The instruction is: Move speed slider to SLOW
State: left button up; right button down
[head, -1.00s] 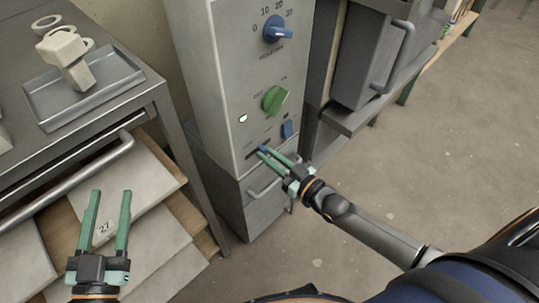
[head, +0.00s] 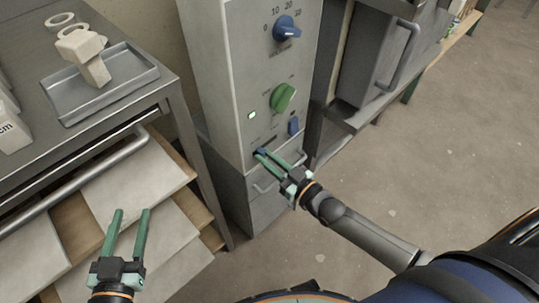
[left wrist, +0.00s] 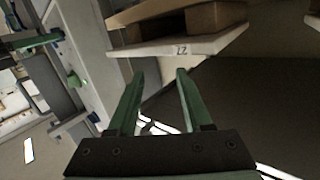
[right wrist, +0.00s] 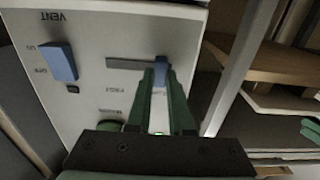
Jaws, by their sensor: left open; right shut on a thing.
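The speed slider has a small blue knob (head: 261,151) in a dark slot low on the front of the grey control box (head: 235,75). In the head view the knob is at the slot's left end. The right wrist view shows the box upside down, with the knob (right wrist: 162,70) at the right end of the slot (right wrist: 125,65). My right gripper (head: 263,155) is shut on the knob, its green fingertips (right wrist: 157,74) at the panel. My left gripper (head: 132,212) is open and empty, in front of the shelf boards.
Above the slider are a blue dial (head: 287,28), a green dial (head: 283,97), a blue switch (head: 293,126) and a lit green lamp (head: 252,115). A metal table (head: 120,113) with a grey tray (head: 65,108) stands at left. Floor is clear at right.

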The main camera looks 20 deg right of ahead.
jog(key=shift+s+a, duration=0.1)
jog(key=shift+a, duration=0.15)
jog(key=c, duration=0.8)
grip_release()
pick_arm(q)
jog(key=shift+s, duration=0.1)
pick_arm(e)
jog(key=shift+d, duration=0.15)
